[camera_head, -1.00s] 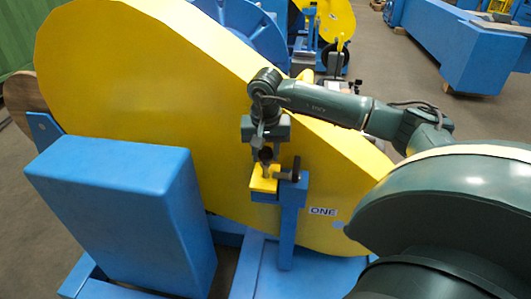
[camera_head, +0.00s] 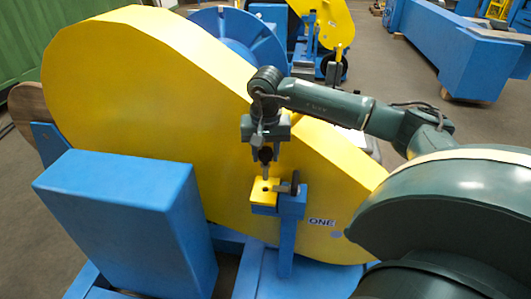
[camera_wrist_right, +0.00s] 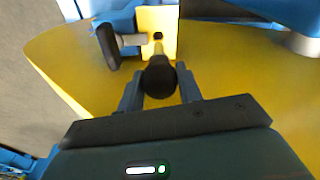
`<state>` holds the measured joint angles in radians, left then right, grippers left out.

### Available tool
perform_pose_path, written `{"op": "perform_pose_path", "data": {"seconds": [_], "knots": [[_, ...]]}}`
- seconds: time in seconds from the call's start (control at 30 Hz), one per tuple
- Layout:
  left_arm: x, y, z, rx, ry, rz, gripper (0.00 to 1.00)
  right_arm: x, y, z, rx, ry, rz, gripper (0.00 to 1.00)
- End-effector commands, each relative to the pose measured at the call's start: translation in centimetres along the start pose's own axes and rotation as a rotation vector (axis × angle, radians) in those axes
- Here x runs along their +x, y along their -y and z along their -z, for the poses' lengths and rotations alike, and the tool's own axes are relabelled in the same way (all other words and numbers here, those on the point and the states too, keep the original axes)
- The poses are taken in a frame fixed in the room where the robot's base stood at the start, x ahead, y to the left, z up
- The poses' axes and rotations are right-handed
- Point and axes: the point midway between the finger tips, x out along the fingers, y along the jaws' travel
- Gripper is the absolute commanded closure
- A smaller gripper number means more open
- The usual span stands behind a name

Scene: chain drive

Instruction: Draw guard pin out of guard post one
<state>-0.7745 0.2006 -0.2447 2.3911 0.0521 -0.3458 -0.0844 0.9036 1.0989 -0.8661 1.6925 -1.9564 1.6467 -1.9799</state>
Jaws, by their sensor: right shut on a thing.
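My right gripper (camera_head: 265,147) points down and is shut on the guard pin's black knob (camera_head: 265,155). The pin's grey shaft (camera_head: 266,171) hangs below the knob, above the yellow block (camera_head: 262,192) on top of blue guard post one (camera_head: 287,235). A dark hole in the block shows just below the shaft's tip, and the shaft looks clear of it. In the right wrist view, the knob (camera_wrist_right: 159,77) sits between the fingers, with the hole (camera_wrist_right: 158,36) visible beyond it. My left gripper is not in view.
A black-knobbed side handle (camera_head: 295,183) sticks out beside the yellow block. The large yellow guard (camera_head: 140,90) stands close behind the post, with an "ONE" label right of the post. A blue box (camera_head: 120,210) stands at left. Open floor lies beyond at right.

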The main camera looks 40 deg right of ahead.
Motion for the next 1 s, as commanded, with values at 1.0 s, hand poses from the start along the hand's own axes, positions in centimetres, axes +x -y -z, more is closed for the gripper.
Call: {"op": "perform_pose_path", "data": {"seconds": [1.0], "knots": [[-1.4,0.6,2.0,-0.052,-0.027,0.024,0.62,-2.9,2.7,-1.7,-0.099,0.008,0.021,0.91]]}}
